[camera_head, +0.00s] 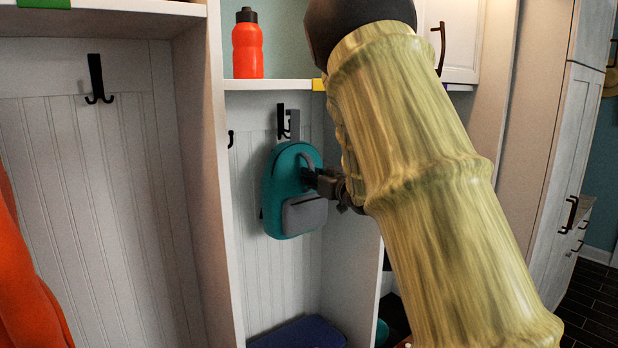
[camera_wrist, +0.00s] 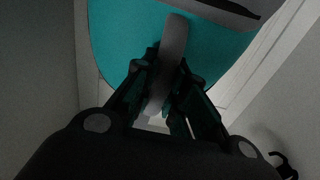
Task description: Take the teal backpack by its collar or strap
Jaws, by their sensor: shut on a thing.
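The teal backpack (camera_head: 287,180) hangs upright in the middle cubby, below a dark hook (camera_head: 282,120), with a grey front pocket and grey straps. My gripper (camera_head: 314,178) reaches in from the right at its upper part. In the wrist view, my gripper (camera_wrist: 165,85) is shut on the grey strap (camera_wrist: 172,60) of the backpack (camera_wrist: 125,35), one finger on each side of it. A grey loop at the top runs up to the hook. Whether the loop still bears on the hook is too small to tell.
An orange bottle (camera_head: 247,45) stands on the shelf (camera_head: 270,85) above. A cubby wall (camera_head: 203,150) is close on the left. A dark blue item (camera_head: 300,333) lies at the cubby's bottom. An orange garment (camera_head: 25,280) is at far left.

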